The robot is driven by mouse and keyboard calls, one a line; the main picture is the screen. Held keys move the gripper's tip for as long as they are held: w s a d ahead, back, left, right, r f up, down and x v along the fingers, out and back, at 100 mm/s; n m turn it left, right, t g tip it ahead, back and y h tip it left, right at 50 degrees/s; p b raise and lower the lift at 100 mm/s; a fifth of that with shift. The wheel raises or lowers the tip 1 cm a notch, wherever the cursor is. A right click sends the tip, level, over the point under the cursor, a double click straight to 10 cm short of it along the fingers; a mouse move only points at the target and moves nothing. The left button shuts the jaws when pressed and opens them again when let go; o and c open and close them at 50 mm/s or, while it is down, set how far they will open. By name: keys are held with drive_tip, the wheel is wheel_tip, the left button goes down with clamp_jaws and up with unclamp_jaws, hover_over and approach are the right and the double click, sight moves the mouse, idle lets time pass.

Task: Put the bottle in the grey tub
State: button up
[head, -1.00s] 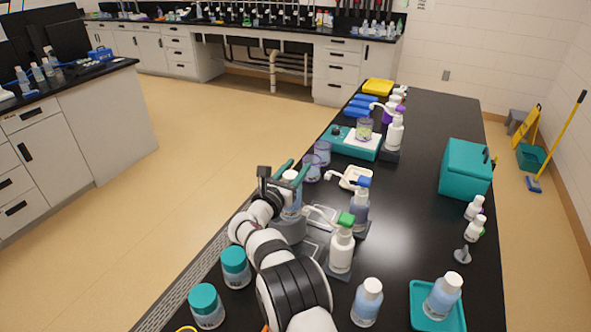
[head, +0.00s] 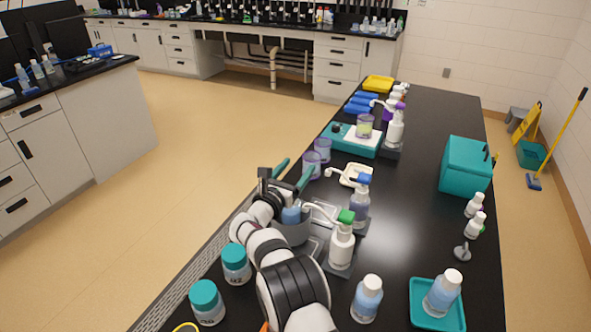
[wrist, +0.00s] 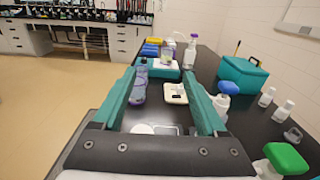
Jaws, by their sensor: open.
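My gripper (head: 294,170) is open, with its two teal fingers spread wide and nothing held between them. It also shows in the wrist view (wrist: 165,98). The grey tub (head: 296,235) stands on the black bench, just below and nearer than the fingers in the head view. The bottle (head: 291,214), with pale blue contents, shows inside the tub's opening, apart from the fingers. My arm hides part of the tub and of the bottle, so I cannot tell whether the bottle stands upright or leans.
A green-topped wash bottle (head: 341,245) and a blue-topped one (head: 360,205) stand right of the tub. Teal-lidded jars (head: 236,262) stand near left.

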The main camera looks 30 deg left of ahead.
drive_tip(key=s+r, duration=0.1)
drive_tip(key=s, duration=1.1)
drive_tip(key=shift+r, duration=0.15)
